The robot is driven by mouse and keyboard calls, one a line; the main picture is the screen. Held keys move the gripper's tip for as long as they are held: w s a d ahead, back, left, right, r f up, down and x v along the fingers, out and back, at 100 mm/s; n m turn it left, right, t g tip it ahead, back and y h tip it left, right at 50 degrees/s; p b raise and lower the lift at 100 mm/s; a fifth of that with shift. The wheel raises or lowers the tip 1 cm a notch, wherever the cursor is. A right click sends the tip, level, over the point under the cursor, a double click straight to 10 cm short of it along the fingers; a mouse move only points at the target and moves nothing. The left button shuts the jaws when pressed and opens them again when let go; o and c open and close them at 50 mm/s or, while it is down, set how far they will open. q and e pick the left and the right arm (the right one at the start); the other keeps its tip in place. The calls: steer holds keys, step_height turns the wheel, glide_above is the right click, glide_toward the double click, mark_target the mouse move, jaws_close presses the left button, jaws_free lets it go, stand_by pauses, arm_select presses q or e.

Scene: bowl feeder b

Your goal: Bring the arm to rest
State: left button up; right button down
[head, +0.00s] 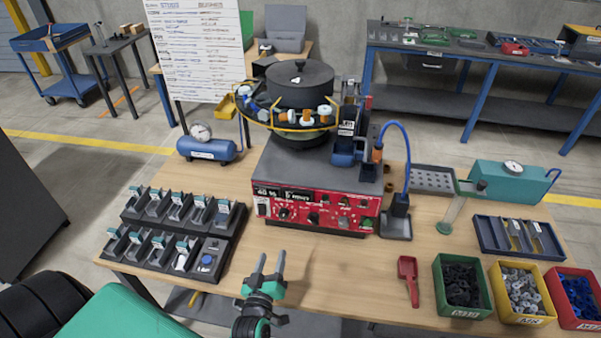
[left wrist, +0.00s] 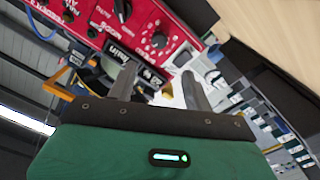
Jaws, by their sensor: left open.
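My left gripper (head: 268,265) is over the front edge of the wooden table (head: 310,270), in front of the red control box. Its two grey fingers point away from me and stand apart with nothing between them. In the left wrist view the fingers (left wrist: 157,85) are also apart and empty, with the red control panel beyond them. My right gripper does not show in either view.
The bowl feeder (head: 300,85) stands on the red control box (head: 315,210). Black racks (head: 205,262) lie left. A red scoop (head: 408,280), a green bin (head: 440,275), a yellow bin (head: 498,312) and a red bin (head: 562,318) stand right. Bare tabletop lies between.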

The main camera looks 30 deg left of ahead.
arm_select(q)
steer(key=s+d+r+m+g+h, duration=0.1)
steer(key=s+d+m+g+h, duration=0.45)
steer(key=d+m+g, duration=0.2)
steer(key=s+r+m+g, duration=0.4)
steer(key=s+g, duration=0.2)
steer(key=s, duration=0.7)
step_height(320, 180, down, 31)
steer(key=s+g, duration=0.1)
steer(key=g, duration=0.1)
steer(key=s+a+f, duration=0.2)
steer(key=s+f, duration=0.7)
steer(key=f, duration=0.1)
steer(key=s+a+f, duration=0.2)
steer(key=s+f, duration=0.7)
steer(key=s, duration=0.1)
steer(key=shift+f+g, duration=0.4)
steer(key=shift+g, duration=0.05)
